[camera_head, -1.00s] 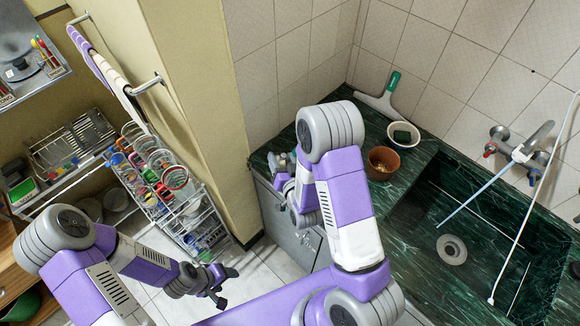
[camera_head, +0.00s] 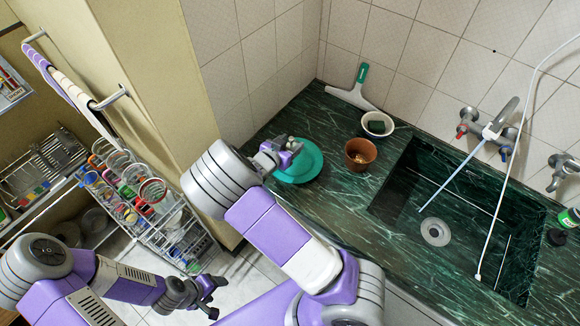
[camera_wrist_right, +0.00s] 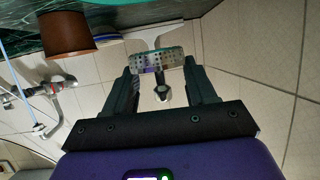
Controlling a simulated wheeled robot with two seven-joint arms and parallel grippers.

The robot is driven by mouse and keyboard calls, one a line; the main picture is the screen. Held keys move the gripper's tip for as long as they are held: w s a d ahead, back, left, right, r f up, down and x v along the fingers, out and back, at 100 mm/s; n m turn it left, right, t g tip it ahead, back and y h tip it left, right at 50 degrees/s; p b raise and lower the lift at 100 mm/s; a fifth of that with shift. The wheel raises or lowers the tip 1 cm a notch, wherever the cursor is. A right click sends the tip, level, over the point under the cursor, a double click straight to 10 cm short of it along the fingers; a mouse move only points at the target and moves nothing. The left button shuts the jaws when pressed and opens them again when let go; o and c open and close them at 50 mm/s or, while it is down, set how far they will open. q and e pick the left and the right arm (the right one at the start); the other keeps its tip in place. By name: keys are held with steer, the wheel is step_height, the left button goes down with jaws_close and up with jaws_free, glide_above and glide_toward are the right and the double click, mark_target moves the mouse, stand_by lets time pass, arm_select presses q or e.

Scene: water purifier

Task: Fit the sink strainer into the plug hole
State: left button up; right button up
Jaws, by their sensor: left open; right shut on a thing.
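The sink strainer (camera_wrist_right: 157,61) is a perforated metal disc with a small knob, held between the fingers of my right gripper (camera_wrist_right: 160,78) in the right wrist view. In the head view my right gripper (camera_head: 284,148) is over a teal plate at the left end of the counter; the strainer is small there. The plug hole (camera_head: 435,232) is a pale metal ring in the floor of the dark green marble sink (camera_head: 470,200), well to the right of my right gripper. It looks uncovered. My left gripper (camera_head: 211,296) is open and empty at the lower left, away from the counter.
Beside the teal plate (camera_head: 312,163) stand a brown pot (camera_head: 360,154) and a white bowl (camera_head: 388,133). A squeegee (camera_head: 352,97) leans at the wall. A green-labelled container (camera_head: 569,217) stands right.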

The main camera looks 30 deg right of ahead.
step_height(320, 180, down, 4)
steer(key=shift+f+b, duration=0.25)
steer(key=shift+b, duration=0.4)
steer(key=shift+f+b, duration=0.4)
steer(key=shift+f, duration=2.15)
steer(key=shift+f, duration=0.2)
steer(key=o, duration=1)
